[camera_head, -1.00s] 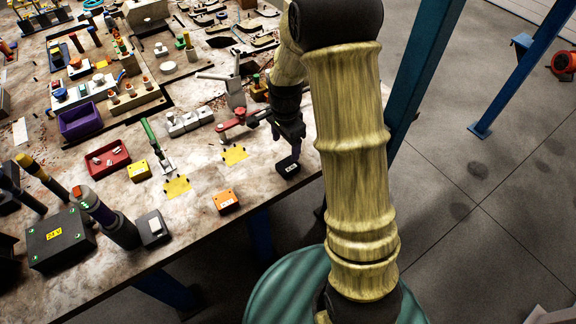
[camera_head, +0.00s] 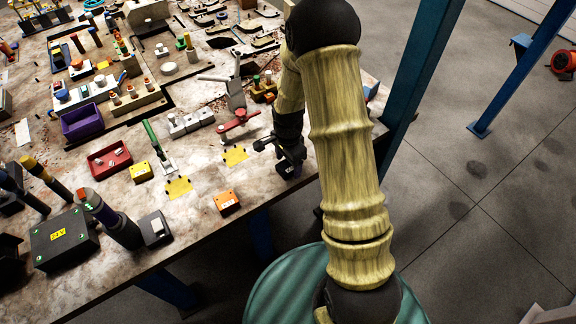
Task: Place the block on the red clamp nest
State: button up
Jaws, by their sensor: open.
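A small dark block with a white label lay near the table's right edge; now it is mostly hidden under my gripper (camera_head: 287,163). My gripper is open, low over that spot, and I cannot tell whether its fingers touch the block. The red clamp (camera_head: 240,121), with its grey handle (camera_head: 235,96), stands to the upper left of my gripper. The nest surface at the clamp is too small to make out.
An orange block (camera_head: 227,202) sits near the front edge. A yellow patch (camera_head: 234,156) lies between the red clamp and it. A green-handled clamp (camera_head: 155,140), a yellow block (camera_head: 140,171) and a red tray (camera_head: 122,163) stand further left. The table edge is close below my gripper.

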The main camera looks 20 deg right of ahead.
aim_at(288, 165)
jog(key=shift+f, duration=0.7)
grip_shut()
jog(key=shift+r, duration=0.15)
notch_tip(288, 165, up, 10)
jog(key=b, duration=0.1)
dwell(0.5)
dwell(0.5)
